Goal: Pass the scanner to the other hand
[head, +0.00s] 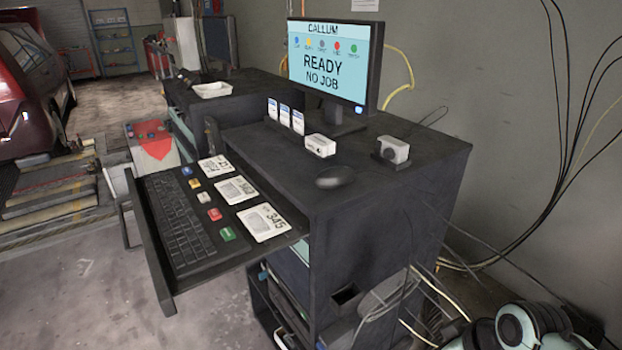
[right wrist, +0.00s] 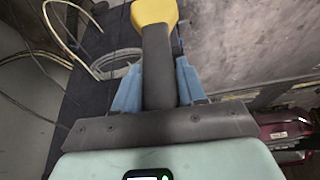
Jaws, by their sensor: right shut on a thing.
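The scanner (right wrist: 154,12) is in the right wrist view, with a yellow end and a dark grey handle. My right gripper (right wrist: 158,88) is shut on the handle, with one blue finger on each side. The yellow end stands out beyond the fingers. Neither the scanner nor the right gripper's fingers show in the head view. My left gripper is in neither view.
A dark cabinet (head: 385,225) carries a monitor (head: 334,60) reading "READY NO JOB", a mouse (head: 335,178) and small white boxes. A keyboard tray (head: 150,250) with cards sticks out left. Cables hang along the right wall. Open floor lies at lower left.

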